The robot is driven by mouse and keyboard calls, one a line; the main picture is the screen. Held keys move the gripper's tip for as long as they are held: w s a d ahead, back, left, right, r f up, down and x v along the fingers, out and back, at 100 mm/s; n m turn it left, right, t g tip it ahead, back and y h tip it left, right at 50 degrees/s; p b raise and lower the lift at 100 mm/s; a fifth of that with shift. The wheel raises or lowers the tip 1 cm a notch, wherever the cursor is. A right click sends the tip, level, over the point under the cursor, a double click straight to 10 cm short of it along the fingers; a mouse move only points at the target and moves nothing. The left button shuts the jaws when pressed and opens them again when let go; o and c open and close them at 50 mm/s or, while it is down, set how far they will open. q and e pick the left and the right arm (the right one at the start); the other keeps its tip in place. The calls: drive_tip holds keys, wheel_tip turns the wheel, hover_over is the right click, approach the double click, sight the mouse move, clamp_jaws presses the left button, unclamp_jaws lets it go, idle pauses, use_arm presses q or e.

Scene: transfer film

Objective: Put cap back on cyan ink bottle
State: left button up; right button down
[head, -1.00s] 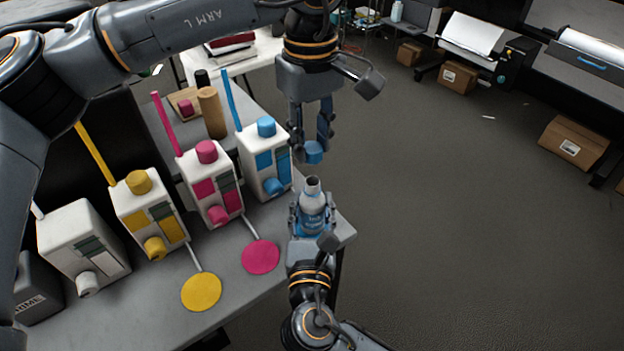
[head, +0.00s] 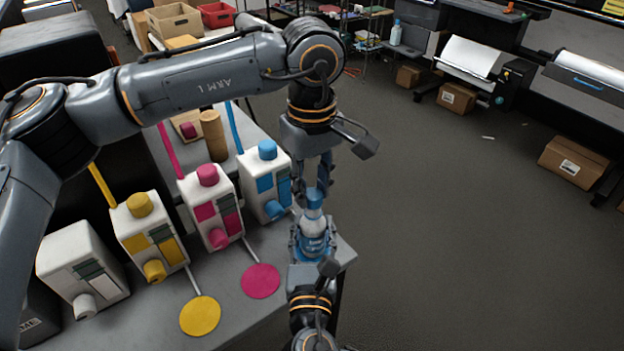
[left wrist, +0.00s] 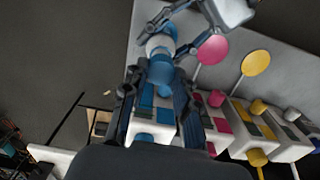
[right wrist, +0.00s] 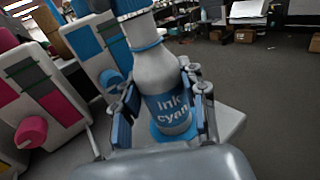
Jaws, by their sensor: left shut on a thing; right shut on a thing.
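The ink bottle (head: 313,230) is white with a blue label reading "ink cyan" in the right wrist view (right wrist: 165,85). It stands upright near the table's right corner. My right gripper (head: 313,240) is shut around its body from the front. My left gripper (head: 313,192) points down from above, shut on the blue cap (head: 314,197). The cap is at the bottle's mouth, in line with the neck; it also shows between the left fingers in the left wrist view (left wrist: 160,72). I cannot tell whether it is seated; the bottle's rim is hidden.
The cyan tank (head: 265,185) stands close left of the grippers, beside the magenta tank (head: 207,222), yellow tank (head: 147,240) and a white tank (head: 75,275). A magenta disc (head: 261,281) and yellow disc (head: 200,316) lie in front. Open floor is at right.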

use_arm(q)
drive_tip(key=shift+f, duration=0.4)
drive_tip(key=shift+f, duration=0.6)
idle(0.3)
drive_tip(key=m, duration=0.6)
drive_tip(key=shift+d, duration=0.1)
drive_tip(key=m, duration=0.8)
drive_tip(key=shift+d+m, duration=0.1)
drive_tip(key=shift+m, duration=0.3)
drive_tip(key=m, duration=0.4)
drive_tip(key=shift+m, duration=0.4)
drive_tip(key=o, duration=0.7)
